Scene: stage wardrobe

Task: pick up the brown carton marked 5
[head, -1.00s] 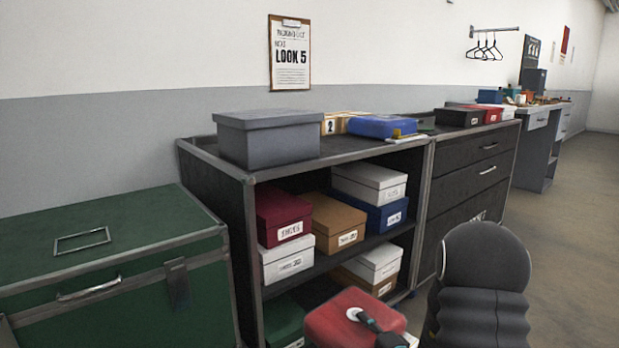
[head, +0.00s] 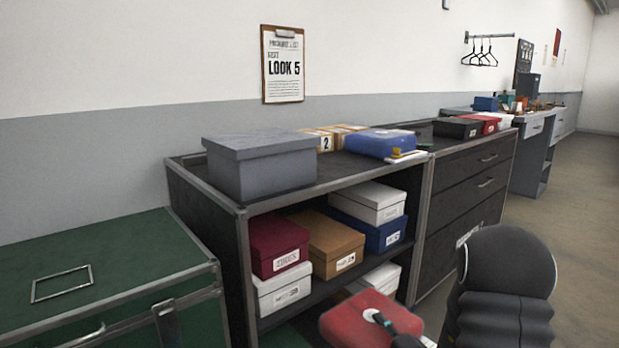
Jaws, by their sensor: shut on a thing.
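I do not see the number 5 on any carton. Small light-brown cartons (head: 345,130) stand together on top of the dark shelf unit, between a grey box and a blue box. The front one shows a label marked 2 (head: 325,143). The other faces are turned away or partly hidden by the blue box. My gripper's fingers do not show in the head view, nor does anything between them. A dark, ribbed part of my arm fills the lower right.
The dark shelf unit (head: 241,260) holds several labelled shoe boxes. A grey box (head: 262,165) and a blue box (head: 380,142) stand on top. A green trunk (head: 100,255) is at left. A red rounded thing (head: 350,318) shows at the bottom edge. Floor is clear at right.

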